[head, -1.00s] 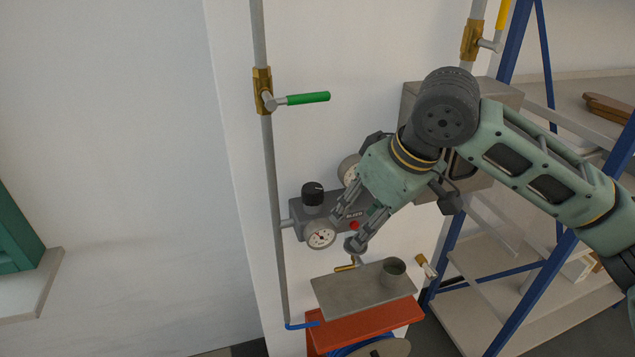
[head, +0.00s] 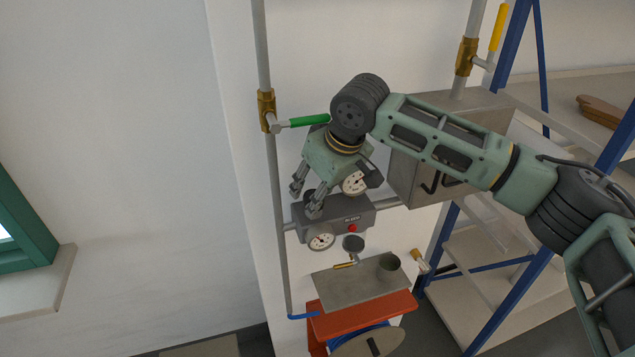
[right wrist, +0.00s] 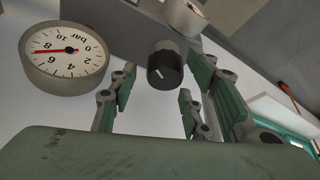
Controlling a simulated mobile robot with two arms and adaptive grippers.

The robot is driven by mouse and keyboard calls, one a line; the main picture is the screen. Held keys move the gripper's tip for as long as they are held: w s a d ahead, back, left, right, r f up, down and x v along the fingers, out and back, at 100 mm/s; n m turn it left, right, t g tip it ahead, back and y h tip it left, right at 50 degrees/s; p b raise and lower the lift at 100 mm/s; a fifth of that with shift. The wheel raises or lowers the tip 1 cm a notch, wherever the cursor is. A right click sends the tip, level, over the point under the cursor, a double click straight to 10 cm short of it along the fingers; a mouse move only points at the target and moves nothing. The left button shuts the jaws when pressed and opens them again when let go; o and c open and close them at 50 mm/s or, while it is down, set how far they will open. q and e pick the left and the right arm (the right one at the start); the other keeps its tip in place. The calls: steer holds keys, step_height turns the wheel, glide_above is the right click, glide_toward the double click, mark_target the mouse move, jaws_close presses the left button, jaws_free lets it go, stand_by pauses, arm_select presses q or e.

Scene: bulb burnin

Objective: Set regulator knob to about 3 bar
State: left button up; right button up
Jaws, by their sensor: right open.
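The black regulator knob (head: 308,194) stands on top of the grey regulator body (head: 352,207); in the head view my fingers partly hide it. My right gripper (head: 304,200) is open above and around the knob's place. In the right wrist view the knob (right wrist: 165,68) with its white mark sits ahead between the open fingers (right wrist: 160,82), with no clear contact. A gauge (right wrist: 66,60) there looks upside down, its red needle near 8 bar. In the head view an upper gauge (head: 354,183) and a lower gauge (head: 320,242) flank the body; their readings are too small. My left gripper is not in view.
A green-handled valve (head: 302,121) is on the pipe close to my right wrist. A red button (head: 352,228) is on the body's front. A grey box (head: 412,178) is at right.

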steer(key=shift+f, duration=0.15)
steer(key=c, duration=1)
steer(key=shift+w+r+n+g+y, duration=0.1)
steer(key=shift+n+g+y, duration=0.15)
steer(key=shift+n, duration=0.75)
steer(key=shift+w+r+n+g+y, duration=0.1)
steer(key=shift+n+g+y, duration=0.15)
steer(key=shift+n, duration=0.75)
steer(key=shift+c, duration=0.2)
steer(key=o, duration=0.9)
steer(key=shift+d, duration=0.1)
steer(key=shift+o, duration=0.7)
steer(key=shift+w+f, duration=0.15)
